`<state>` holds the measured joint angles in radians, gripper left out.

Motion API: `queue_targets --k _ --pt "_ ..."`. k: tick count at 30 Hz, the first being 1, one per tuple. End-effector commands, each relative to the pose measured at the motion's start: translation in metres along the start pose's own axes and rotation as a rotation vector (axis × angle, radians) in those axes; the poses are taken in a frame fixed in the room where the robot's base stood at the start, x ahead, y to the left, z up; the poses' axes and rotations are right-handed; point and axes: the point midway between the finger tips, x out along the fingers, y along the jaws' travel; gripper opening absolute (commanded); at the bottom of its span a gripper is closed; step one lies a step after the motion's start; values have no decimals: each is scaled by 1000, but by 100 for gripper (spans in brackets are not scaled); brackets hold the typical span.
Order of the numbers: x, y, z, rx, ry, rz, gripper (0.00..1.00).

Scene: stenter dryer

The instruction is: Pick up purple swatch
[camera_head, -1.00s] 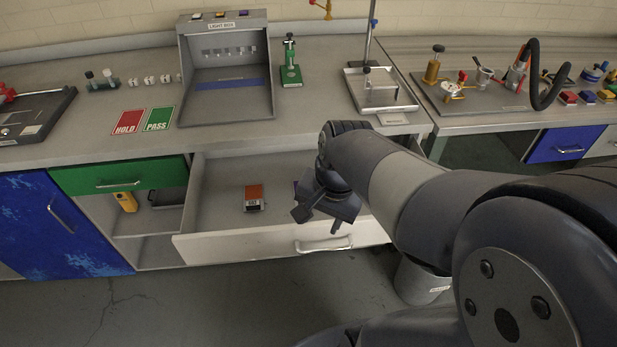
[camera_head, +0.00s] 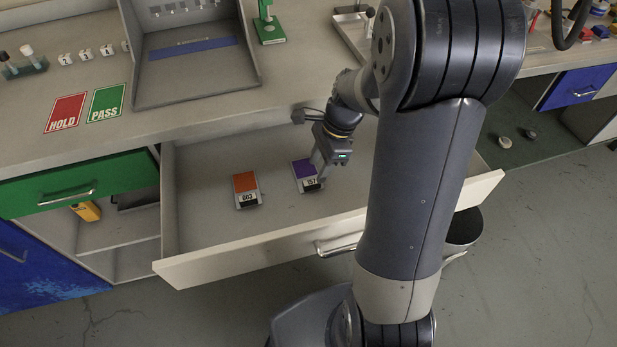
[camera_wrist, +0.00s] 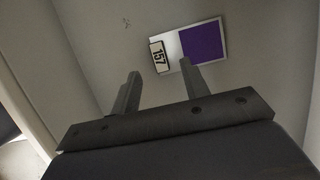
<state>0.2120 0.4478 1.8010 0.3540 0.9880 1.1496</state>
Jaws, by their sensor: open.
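The purple swatch (camera_head: 303,170) lies flat in the open drawer, with a white label reading 157 at its near end. It also shows in the wrist view (camera_wrist: 203,42), beyond my fingertips, with the label end between them and the purple part to the right. My gripper (camera_head: 318,172) is inside the drawer, right at the swatch's right side in the head view. In the wrist view its two fingers (camera_wrist: 158,82) are apart with nothing between them. Whether a finger touches the swatch I cannot tell.
An orange swatch (camera_head: 246,188) labelled 603 lies left of the purple one in the same drawer (camera_head: 240,260). The drawer's walls surround both. The bench top above holds a light box (camera_head: 195,90) and HOLD (camera_head: 66,112) and PASS (camera_head: 106,102) cards.

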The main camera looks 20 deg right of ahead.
Motion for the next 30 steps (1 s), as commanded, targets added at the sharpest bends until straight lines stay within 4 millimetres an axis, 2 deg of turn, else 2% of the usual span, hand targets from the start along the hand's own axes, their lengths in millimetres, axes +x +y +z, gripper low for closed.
queue_targets --k 10,13,20,30 --pt "46 1 -1 -1 0 3 44" --pt "52 1 -1 -1 0 2 44" --pt "53 1 -1 -1 1 0 44" --pt "52 1 -1 -1 1 0 16"
